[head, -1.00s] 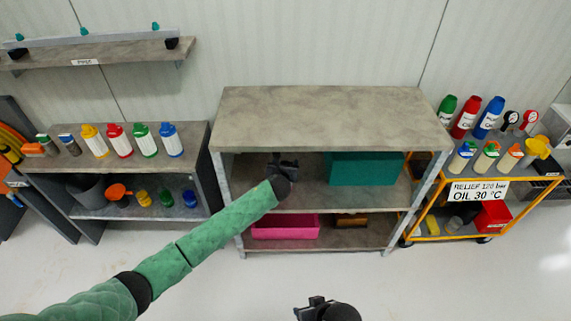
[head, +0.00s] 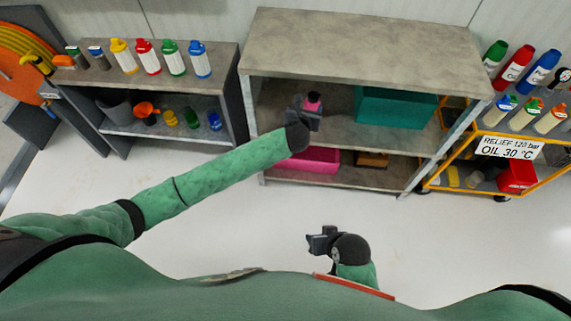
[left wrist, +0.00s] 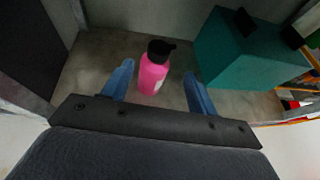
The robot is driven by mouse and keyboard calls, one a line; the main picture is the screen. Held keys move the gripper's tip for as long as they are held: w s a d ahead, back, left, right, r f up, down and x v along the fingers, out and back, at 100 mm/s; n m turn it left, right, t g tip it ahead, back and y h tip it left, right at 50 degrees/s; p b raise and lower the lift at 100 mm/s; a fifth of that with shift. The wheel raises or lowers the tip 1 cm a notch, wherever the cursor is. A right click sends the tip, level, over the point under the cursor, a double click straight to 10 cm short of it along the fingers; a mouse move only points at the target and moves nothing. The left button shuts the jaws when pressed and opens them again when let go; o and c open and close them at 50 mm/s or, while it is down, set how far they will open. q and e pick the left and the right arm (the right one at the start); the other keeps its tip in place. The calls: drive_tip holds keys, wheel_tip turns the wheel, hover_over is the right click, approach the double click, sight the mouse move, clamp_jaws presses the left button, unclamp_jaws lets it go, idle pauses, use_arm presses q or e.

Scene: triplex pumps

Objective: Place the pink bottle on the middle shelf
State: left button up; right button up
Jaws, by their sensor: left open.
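The pink bottle (head: 313,103) with a black cap stands upright on the middle shelf (head: 345,132) of the grey rack, towards its left side. It also shows in the left wrist view (left wrist: 152,76), between the two blue fingers. My left gripper (head: 306,111) is open in front of the bottle, with a visible gap on both sides of it in the left wrist view (left wrist: 158,72). My right gripper (head: 318,241) hangs low in front of the rack, over the floor; its jaw state is unclear.
A teal box (head: 395,107) stands right of the bottle on the same shelf. A pink bin (head: 309,159) and a brown box (head: 371,160) sit on the bottom shelf. The rack's top (head: 365,48) is bare. A yellow cart (head: 498,178) stands close on the right.

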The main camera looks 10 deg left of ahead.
use_arm(q)
drive_tip(key=s+d+f+n+g, duration=0.1)
drive_tip(key=s+f+n+g, duration=0.15)
drive_tip(key=s+n, duration=0.6)
drive_tip(key=s+f+n+g, duration=0.2)
drive_tip(key=s+f+n, duration=0.2)
drive_tip(key=s+n, duration=0.45)
drive_tip(key=s+a+f+n+g+h, duration=0.1)
drive_tip(key=s+a+n+g, duration=0.1)
drive_tip(key=s+n, duration=0.7)
drive_tip(key=s+a+f+n+g+h, duration=0.1)
drive_tip(key=s+a+n, duration=0.3)
drive_tip(key=s+n, duration=0.5)
drive_tip(key=s+f+g, duration=0.1)
drive_tip(key=s, duration=0.3)
drive_tip(key=shift+s+a+f, duration=0.25)
drive_tip(key=shift+s, duration=0.1)
